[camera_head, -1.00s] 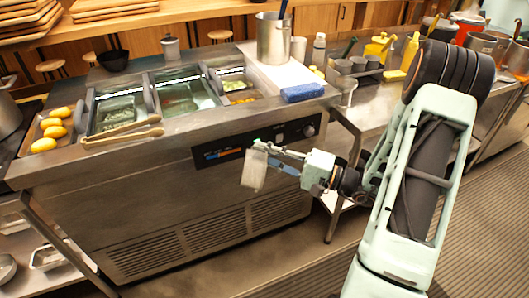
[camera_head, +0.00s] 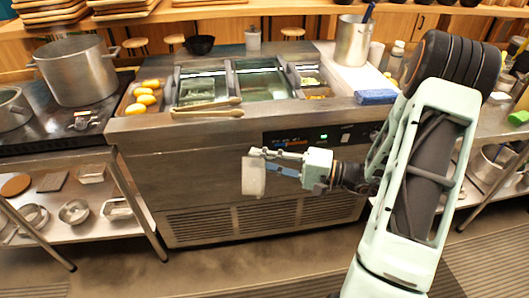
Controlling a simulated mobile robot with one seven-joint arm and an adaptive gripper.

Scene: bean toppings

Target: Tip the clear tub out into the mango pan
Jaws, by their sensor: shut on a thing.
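My gripper (camera_head: 268,158) is shut on the clear tub (camera_head: 253,177). It holds the tub in front of the steel counter's front panel, below the counter top. The tub looks whitish and translucent; what is inside cannot be made out. The mango pan (camera_head: 126,103), with several yellow mangoes (camera_head: 146,92) in it, sits at the left end of the counter top. It is up and to the left of my gripper, well apart from the tub.
Wooden tongs (camera_head: 207,112) lie along the counter's front edge, by sunken pans (camera_head: 201,90). A blue sponge (camera_head: 376,97) lies to the right. A large pot (camera_head: 77,72) stands on the stove at left. Open floor lies in front of the counter.

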